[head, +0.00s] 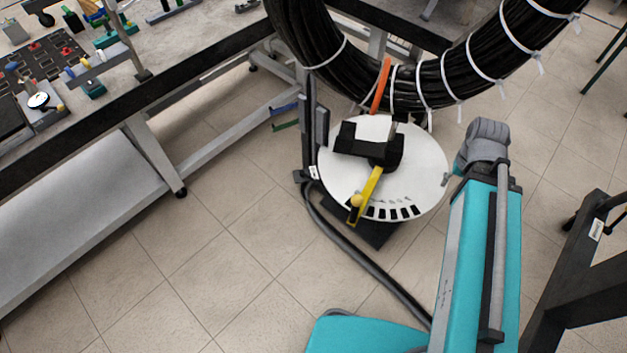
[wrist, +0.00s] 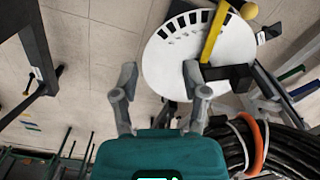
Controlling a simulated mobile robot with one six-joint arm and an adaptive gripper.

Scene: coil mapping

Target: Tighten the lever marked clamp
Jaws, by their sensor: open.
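A white round disc (head: 425,165) with black slots along its near edge stands low by the bench. A yellow lever (head: 371,187) with a yellow ball knob (head: 356,201) lies across its front; a black block (head: 368,143) is at its upper end. A small white label (head: 314,172) sits left of the disc, too small to read, so I cannot tell which lever is marked clamp. In the wrist view my gripper (wrist: 160,72) is open and empty, with the disc (wrist: 165,65) and yellow lever (wrist: 213,35) beyond it.
A thick black cable coil (head: 440,85) with white ties hangs above the disc. A cluttered workbench (head: 130,95) stands at left, a dark frame (head: 580,285) at right. A dark hose (head: 365,262) runs along the floor. The tiled floor (head: 210,250) at left is clear.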

